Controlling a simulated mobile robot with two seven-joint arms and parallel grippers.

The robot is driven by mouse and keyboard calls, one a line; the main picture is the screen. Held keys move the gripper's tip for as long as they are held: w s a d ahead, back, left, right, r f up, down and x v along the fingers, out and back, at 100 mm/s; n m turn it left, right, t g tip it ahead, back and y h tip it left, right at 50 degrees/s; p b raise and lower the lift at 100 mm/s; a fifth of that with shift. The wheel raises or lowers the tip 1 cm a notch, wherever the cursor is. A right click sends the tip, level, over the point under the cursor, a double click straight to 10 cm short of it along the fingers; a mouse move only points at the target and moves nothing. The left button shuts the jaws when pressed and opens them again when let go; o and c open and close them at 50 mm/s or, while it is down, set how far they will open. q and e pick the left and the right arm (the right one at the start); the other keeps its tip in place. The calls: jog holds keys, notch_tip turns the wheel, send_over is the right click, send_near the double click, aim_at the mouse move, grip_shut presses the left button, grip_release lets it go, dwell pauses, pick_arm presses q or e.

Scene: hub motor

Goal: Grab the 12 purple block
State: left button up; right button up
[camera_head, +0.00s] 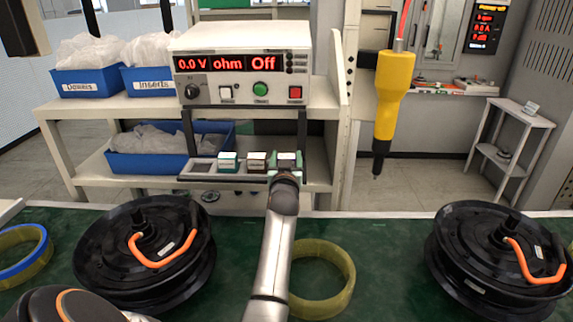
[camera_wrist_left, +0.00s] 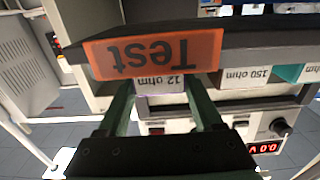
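The 12 ohm block (camera_wrist_left: 160,86) sits at the end of the tray's row in the left wrist view, its pale purple face partly hidden by an orange "Test" label. In the head view its light top (camera_head: 286,156) shows at the right end of the tray (camera_head: 225,179). My left gripper (camera_head: 287,166) is at this block. In the left wrist view its two green fingers (camera_wrist_left: 160,92) stand either side of the block and look open; contact is hard to judge. My right gripper is not in view.
A dark block (camera_head: 257,160) marked 150 ohm (camera_wrist_left: 250,77) and a teal block (camera_head: 228,161) stand beside it. The meter (camera_head: 240,65) is above on the shelf. Hub motors (camera_head: 145,250) (camera_head: 495,258) and a yellow ring (camera_head: 325,280) lie on the green bench. A yellow screwdriver (camera_head: 390,95) hangs right.

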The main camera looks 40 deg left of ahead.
pick_arm(q)
jog(key=c, duration=1)
jog(key=shift+o, duration=0.2)
jog(key=shift+r, duration=0.1)
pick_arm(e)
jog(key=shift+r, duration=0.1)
